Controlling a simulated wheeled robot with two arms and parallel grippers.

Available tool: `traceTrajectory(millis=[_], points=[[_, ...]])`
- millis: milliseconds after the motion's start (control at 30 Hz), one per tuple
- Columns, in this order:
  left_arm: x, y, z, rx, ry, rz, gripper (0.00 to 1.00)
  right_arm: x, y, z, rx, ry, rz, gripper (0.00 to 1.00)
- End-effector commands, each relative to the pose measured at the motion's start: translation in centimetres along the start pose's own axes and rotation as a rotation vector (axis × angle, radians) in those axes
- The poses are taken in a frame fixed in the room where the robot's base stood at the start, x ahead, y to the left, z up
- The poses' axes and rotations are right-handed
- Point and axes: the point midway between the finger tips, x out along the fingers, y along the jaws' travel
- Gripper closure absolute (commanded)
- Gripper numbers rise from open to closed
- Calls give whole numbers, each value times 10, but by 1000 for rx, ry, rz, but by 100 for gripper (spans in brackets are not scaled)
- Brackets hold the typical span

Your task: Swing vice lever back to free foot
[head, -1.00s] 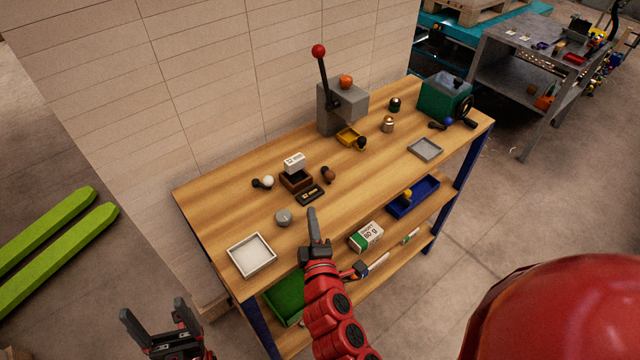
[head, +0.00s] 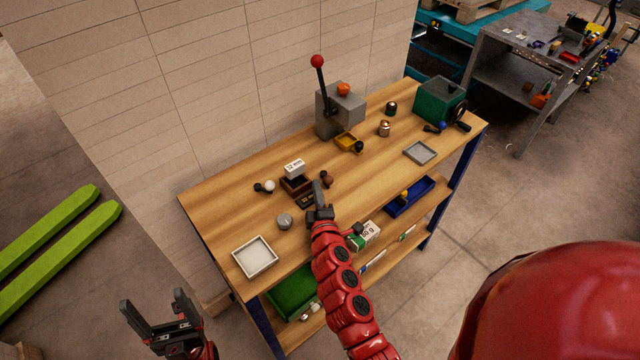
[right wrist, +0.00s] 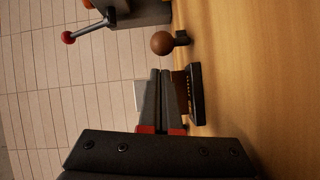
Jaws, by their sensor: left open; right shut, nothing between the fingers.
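A small dark brown vice-like block (head: 295,184) stands on the bench with a white block (head: 294,168) marked "12 mm" at its top. A white ball knob (head: 269,186) on a dark piece lies left of the block. My left gripper (head: 155,309) is open, off the bench's left end.
A grey press (head: 340,113) with a red-knobbed lever stands at the back. A grey cylinder (head: 285,221) and white tray (head: 273,262) are at front left.

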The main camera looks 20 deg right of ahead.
Motion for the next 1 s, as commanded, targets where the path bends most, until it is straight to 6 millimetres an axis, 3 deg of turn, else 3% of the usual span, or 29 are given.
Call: traceTrajectory(millis=[167, 1000], points=[[4, 0, -1, 0, 0, 0, 18, 2, 0, 9, 0, -2, -1, 100], [16, -1, -3, 0, 0, 0, 18, 0, 3, 15, -4, 73, -13, 100]])
